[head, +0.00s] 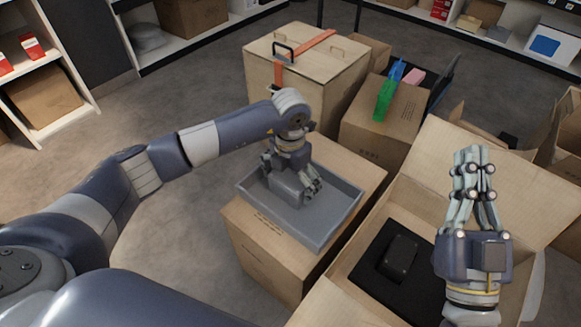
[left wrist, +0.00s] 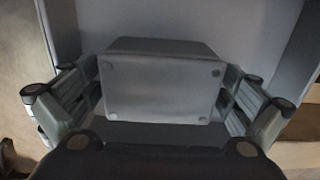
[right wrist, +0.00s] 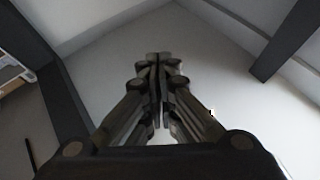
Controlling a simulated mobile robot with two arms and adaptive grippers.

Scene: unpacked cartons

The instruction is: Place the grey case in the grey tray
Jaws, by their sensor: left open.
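The grey case (head: 284,190) sits inside the grey tray (head: 325,236), toward its left part. The tray rests on a closed carton. My left gripper (head: 308,188) is down in the tray at the case and partly hides it. In the left wrist view the case (left wrist: 162,88) stands between the spread fingers of the left gripper (left wrist: 155,95), with small round dots on the face toward the camera. The fingers are open, one on each side. My right gripper (head: 474,160) points up over the open carton at the right; its fingers are together and empty, also in the right wrist view (right wrist: 158,75).
An open carton (head: 440,150) with a black insert and a dark device (head: 400,255) stands right of the tray. Behind are a wooden box (head: 300,70) with a black handle and a carton (head: 375,130) holding green and blue items. Shelves line the back.

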